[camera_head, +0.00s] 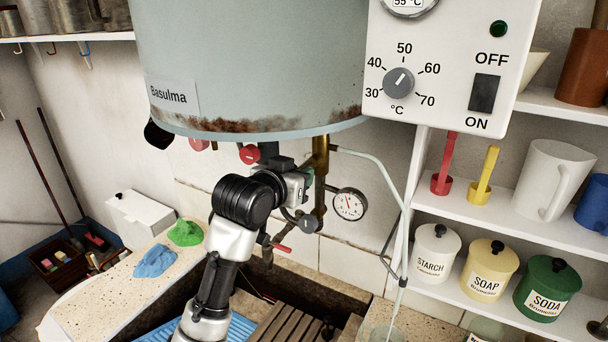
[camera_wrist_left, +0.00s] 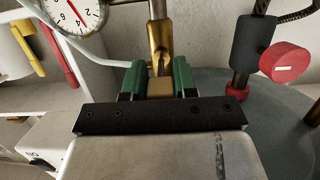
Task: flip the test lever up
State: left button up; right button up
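The brass fitting (camera_head: 320,165) hangs under the pale blue boiler tank, with a round gauge (camera_head: 349,204) to its right. My left gripper (camera_head: 309,181) reaches up to this fitting from below. In the left wrist view, a brass piece that looks like the test lever (camera_wrist_left: 160,82) lies between the two green fingertips of my left gripper (camera_wrist_left: 160,80) and fills the gap between them. The fingers look closed on its sides. Its far end is partly hidden by the fingers and the fitting. My right gripper is in neither view.
The boiler tank (camera_head: 250,65) hangs close above my left arm. A red knob (camera_wrist_left: 286,62) sits beside the fitting in the left wrist view. A control box (camera_head: 445,60), a pale pipe (camera_head: 375,165) and shelves with jars (camera_head: 437,254) stand to the right. The stone trough (camera_head: 310,285) lies below.

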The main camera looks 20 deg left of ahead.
pick_arm(q)
jog(key=o, duration=0.4)
jog(key=shift+s+d+r, duration=0.1)
jog(key=shift+s+r, duration=0.05)
jog(key=shift+s, duration=0.1)
jog(key=shift+o, duration=0.2)
jog(key=shift+s+b, duration=0.35)
jog(key=shift+s, duration=0.05)
jog(key=b+v, duration=0.3)
jog(key=v, duration=0.6)
jog(key=shift+s+r, duration=0.25)
jog(key=shift+s, duration=0.1)
jog(key=shift+c, duration=0.4)
